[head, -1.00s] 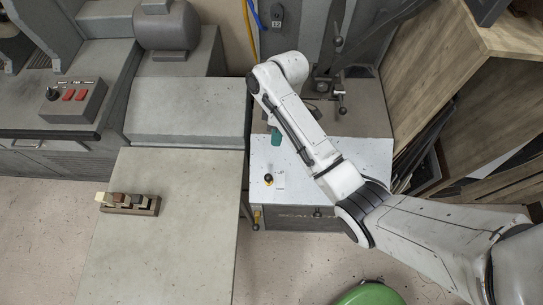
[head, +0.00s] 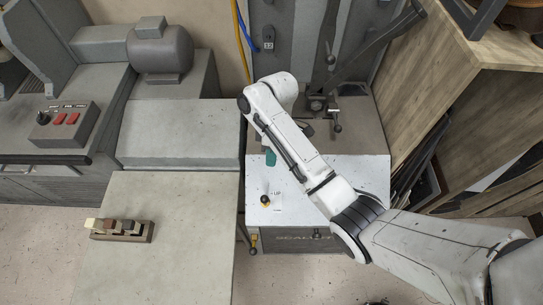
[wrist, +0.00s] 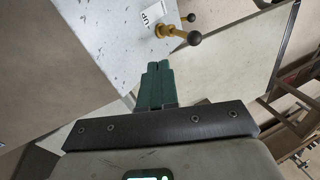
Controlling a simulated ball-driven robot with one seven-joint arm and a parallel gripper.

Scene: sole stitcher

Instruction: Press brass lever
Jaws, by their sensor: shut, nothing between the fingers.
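The brass lever (head: 265,200) with a black ball knob stands beside an "UP" label on the pale top of a grey machine. In the wrist view the brass lever (wrist: 172,31) leans to the right, its black knob at the end. My gripper (head: 270,158) shows in the head view as a small green tip, mostly hidden by my white arm, above the same top and behind the lever. In the wrist view my gripper (wrist: 157,70) has its green fingers together and empty. They point toward the lever, with a visible gap between.
Another dark knob (wrist: 190,17) is close to the lever in the wrist view. A grey table (head: 165,235) on the left holds a small wooden rack (head: 122,230). A machine column with dark handles stands behind; a wooden shelf (head: 470,110) is at right.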

